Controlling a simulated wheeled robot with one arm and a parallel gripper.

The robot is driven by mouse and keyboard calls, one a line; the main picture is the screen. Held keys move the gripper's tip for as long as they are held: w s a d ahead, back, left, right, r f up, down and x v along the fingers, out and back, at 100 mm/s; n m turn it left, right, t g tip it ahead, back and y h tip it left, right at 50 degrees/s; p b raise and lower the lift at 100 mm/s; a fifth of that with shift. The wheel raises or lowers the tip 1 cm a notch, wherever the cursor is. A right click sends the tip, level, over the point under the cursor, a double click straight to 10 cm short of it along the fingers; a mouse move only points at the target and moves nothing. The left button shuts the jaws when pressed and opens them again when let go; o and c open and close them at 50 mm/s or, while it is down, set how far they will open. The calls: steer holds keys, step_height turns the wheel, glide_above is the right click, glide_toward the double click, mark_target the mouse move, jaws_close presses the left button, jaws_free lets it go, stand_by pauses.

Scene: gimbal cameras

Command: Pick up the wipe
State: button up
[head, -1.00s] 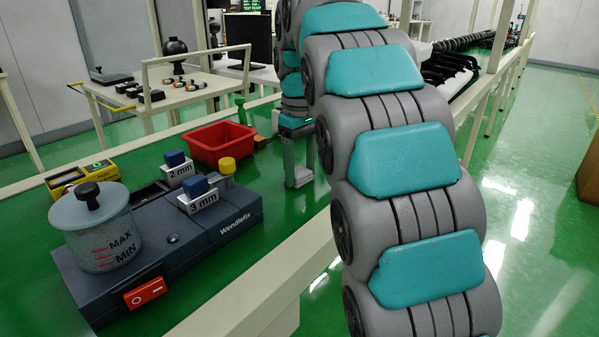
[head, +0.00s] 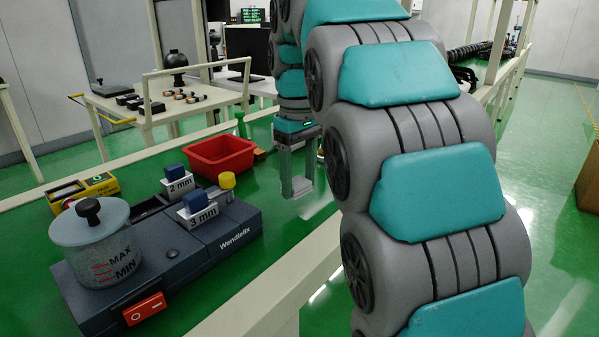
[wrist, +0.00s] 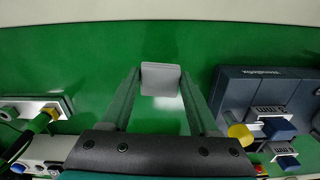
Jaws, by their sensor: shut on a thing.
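The wipe (wrist: 161,78) is a small pale grey-white square held between the fingertips of my gripper (wrist: 160,90) in the wrist view. A lighter strip shows below its upper face. In the head view, my gripper (head: 296,188) points down near the table's front edge, right of the dark blue machine. The pale wipe (head: 301,184) shows at its fingertips there. The gripper is shut on the wipe. Green surface shows around the wipe in the wrist view.
The dark blue Wendlefix machine (head: 232,228) stands left of my gripper, with a clear lidded pot (head: 96,245) on it. A red bin (head: 219,157) is behind it. A yellow box (head: 85,190) lies at the left. Green table between machine and gripper is clear.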

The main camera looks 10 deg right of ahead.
steer(key=s+a, duration=0.1)
steer(key=s, duration=0.2)
steer(key=s+a, duration=0.1)
steer(key=s, duration=0.3)
steer(key=s+a+r+b, duration=0.1)
steer(key=s, duration=0.2)
steer(key=shift+s+a, duration=0.1)
steer(key=shift+s, duration=0.1)
steer(key=o, duration=0.8)
steer(key=shift+c, duration=0.2)
steer(key=c, duration=0.6)
